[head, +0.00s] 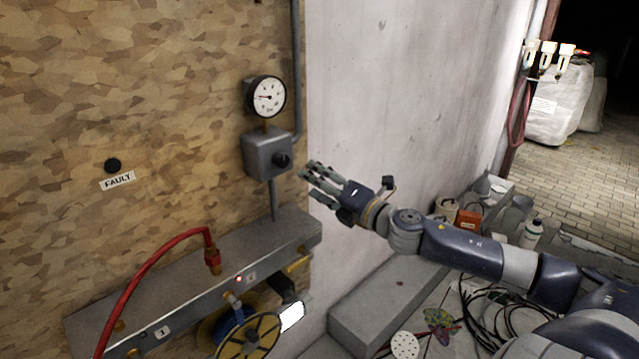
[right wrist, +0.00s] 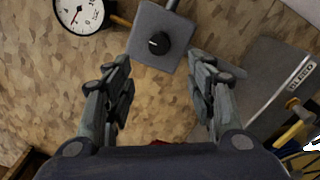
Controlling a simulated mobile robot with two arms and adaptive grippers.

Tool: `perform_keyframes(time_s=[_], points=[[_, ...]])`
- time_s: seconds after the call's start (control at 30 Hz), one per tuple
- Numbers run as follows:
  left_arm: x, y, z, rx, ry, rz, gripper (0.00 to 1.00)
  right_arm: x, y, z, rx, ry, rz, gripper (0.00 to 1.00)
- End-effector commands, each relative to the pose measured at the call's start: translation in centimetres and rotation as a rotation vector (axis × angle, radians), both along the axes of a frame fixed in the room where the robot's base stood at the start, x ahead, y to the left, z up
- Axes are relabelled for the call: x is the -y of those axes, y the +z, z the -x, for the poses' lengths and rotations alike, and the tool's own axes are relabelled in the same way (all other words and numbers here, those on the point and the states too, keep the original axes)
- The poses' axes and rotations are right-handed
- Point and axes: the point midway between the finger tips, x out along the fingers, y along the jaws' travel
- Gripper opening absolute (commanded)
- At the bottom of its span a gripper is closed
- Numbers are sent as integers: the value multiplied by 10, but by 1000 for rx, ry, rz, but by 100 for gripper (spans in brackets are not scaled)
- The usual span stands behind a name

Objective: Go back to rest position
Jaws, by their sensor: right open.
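My right gripper (head: 322,184) is open and empty, held just to the right of the grey control box (head: 262,152) on the board. In the right wrist view the open fingers (right wrist: 161,90) point toward the box and its black knob (right wrist: 159,43), with a visible gap between them and no contact that I can see. The knob also shows in the head view (head: 283,160). A round white pressure gauge (head: 268,97) sits above the box. My right arm reaches in from the lower right. My left gripper is in neither view.
A metal ledge (head: 200,275) with a red hose (head: 150,262) and a yellow wheel (head: 248,338) lies below the box. White sacks (head: 560,108) stand at the back right.

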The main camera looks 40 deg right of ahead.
Motion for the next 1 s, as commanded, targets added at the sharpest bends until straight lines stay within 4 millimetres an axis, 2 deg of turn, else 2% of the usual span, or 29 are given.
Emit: perform_keyframes(time_s=[0.77,0.87,0.97,1.0], points=[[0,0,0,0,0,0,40,3,-3,4,-4,-6,-6,51],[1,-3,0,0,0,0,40,19,-24,4,-30,-43,-48,51],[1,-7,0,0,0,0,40,49,-70,7,-83,-121,-142,51],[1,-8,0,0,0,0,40,62,-95,11,-112,-160,-190,51]])
